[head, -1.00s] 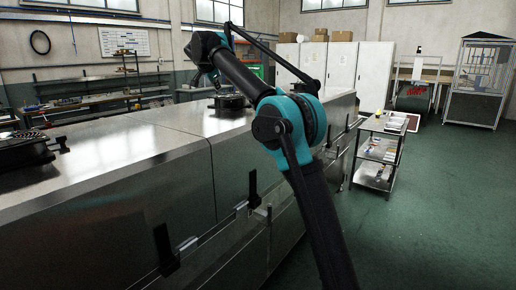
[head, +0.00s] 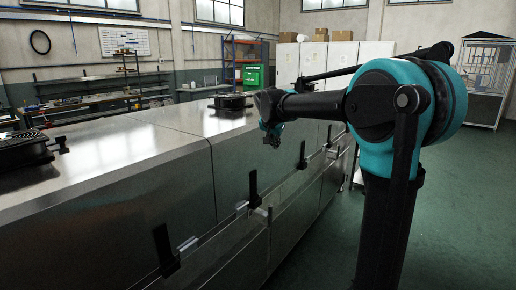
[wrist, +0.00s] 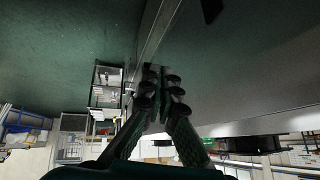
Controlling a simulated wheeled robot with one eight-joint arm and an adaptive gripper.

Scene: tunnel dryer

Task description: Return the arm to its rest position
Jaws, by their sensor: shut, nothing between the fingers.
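My arm, dark with teal joints, stands at the right of the head view with its elbow raised. Its forearm reaches left, and my gripper (head: 273,138) hangs at its end beside the front upper edge of the long steel tunnel dryer (head: 112,155). In the wrist view my gripper (wrist: 163,80) shows its two fingers close together, shut and empty. The dryer's steel side (wrist: 240,75) fills the right of that view, with a visible space to the floor on the left. I cannot tell the exact gap between gripper and dryer.
Fan units (head: 22,150) and (head: 231,101) sit on the dryer top. Dark latches (head: 253,188) stick out from its front. The green floor (head: 465,215) at the right is clear. A shelved trolley (wrist: 106,85) stands ahead in the wrist view.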

